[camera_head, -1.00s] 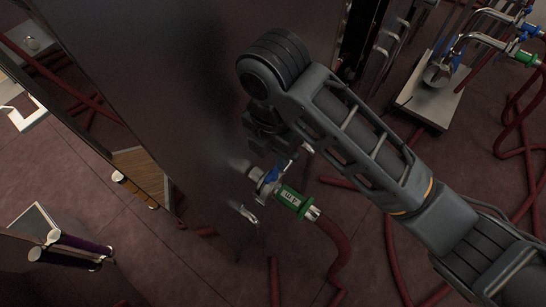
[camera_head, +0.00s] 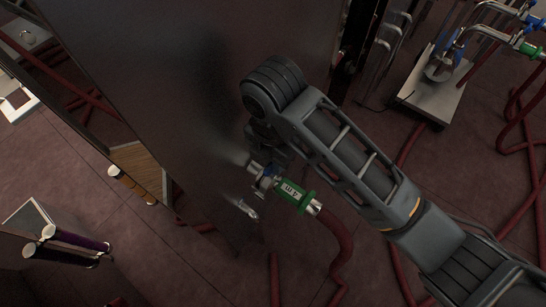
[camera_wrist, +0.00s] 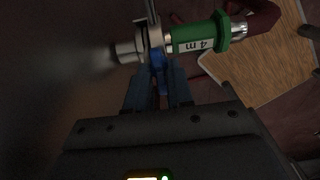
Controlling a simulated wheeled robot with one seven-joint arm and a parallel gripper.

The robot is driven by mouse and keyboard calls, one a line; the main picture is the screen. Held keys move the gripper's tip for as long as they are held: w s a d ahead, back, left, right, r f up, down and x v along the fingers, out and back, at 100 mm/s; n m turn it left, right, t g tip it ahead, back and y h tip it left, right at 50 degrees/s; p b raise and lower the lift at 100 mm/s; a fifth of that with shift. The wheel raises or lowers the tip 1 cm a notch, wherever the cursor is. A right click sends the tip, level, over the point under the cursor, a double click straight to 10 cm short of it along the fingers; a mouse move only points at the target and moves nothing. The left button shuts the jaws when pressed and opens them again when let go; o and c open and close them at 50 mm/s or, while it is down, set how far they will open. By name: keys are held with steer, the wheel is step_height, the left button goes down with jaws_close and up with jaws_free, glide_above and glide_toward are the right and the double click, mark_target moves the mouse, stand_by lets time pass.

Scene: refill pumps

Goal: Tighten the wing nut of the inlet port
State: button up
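The inlet port is a short metal pipe stub on the dark tank wall, seen in the wrist view (camera_wrist: 125,51). A metal clamp (camera_wrist: 153,36) joins it to a green hose coupling (camera_wrist: 200,38) labelled "4 m". The coupling also shows in the head view (camera_head: 293,195). A blue part, likely the wing nut (camera_wrist: 157,60), sits at the clamp's near side. My gripper (camera_wrist: 158,82) is right at this blue part, with a finger on either side. The fingers look close together, but the dim view hides whether they press on it.
The dark tank wall (camera_head: 170,80) stands close on the left of my arm. A dark red hose (camera_head: 340,245) hangs from the coupling. More red hoses lie on the floor. A pump cart (camera_head: 436,95) with blue and green fittings stands at the upper right.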

jaws_close()
